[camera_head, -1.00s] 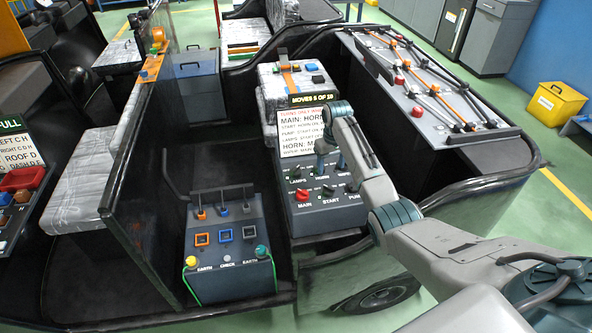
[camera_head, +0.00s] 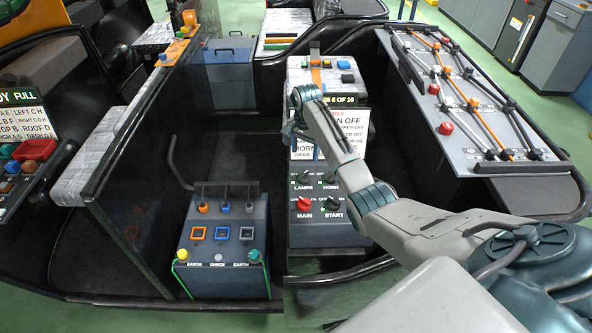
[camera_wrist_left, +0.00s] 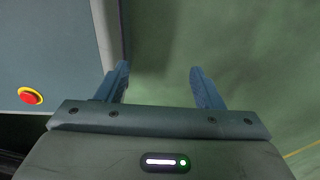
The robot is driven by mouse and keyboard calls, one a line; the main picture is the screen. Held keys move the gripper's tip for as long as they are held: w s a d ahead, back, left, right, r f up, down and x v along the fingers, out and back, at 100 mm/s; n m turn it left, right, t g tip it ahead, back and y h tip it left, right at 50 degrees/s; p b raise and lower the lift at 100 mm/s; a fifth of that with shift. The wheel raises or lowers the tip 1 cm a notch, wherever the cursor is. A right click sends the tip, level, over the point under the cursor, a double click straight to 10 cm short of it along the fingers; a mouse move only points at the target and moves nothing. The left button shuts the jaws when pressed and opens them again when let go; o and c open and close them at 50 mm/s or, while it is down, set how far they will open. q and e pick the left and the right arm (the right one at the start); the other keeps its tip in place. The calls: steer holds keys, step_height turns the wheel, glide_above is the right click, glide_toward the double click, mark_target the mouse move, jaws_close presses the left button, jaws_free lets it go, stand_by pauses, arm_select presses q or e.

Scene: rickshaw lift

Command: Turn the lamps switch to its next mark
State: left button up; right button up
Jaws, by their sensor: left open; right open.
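The lamps switch (camera_head: 303,178) is a dark knob at the upper left of the sloped dark panel (camera_head: 300,237) in the head view, with the label LAMPS under it. Its exact pointing is too small to tell. My right gripper (camera_head: 303,150) is open and empty. It hangs in front of the white sign, just above the lamps switch in the picture, and appears apart from it. My left gripper (camera_wrist_left: 159,70) shows only in the left wrist view, open and empty over green floor.
The horn knob (camera_head: 329,179) is close right of the lamps switch. The red main knob (camera_head: 304,204) and the start knob (camera_head: 332,203) are below. The white text sign (camera_head: 355,128) stands behind. A lower box with coloured buttons (camera_head: 222,257) is left. A red button (camera_wrist_left: 30,96) is beside my left gripper.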

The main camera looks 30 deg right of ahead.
mark_target(304, 173)
steer(key=f, duration=0.3)
steer(key=shift+a+f+p, duration=0.3)
steer(key=shift+f+p, duration=0.05)
steer(key=shift+p, duration=0.05)
step_height(304, 173, down, 6)
steer(key=shift+d+r, duration=0.15)
steer(key=shift+f, duration=0.5)
arm_select(q)
steer(key=shift+w+a+r, duration=0.2)
steer(key=shift+a+r, duration=0.15)
steer(key=shift+a, duration=0.25)
steer(key=shift+w+a+r, duration=0.2)
steer(key=shift+a+r, duration=0.15)
steer(key=shift+a, duration=0.25)
arm_select(e)
steer(key=c, duration=1)
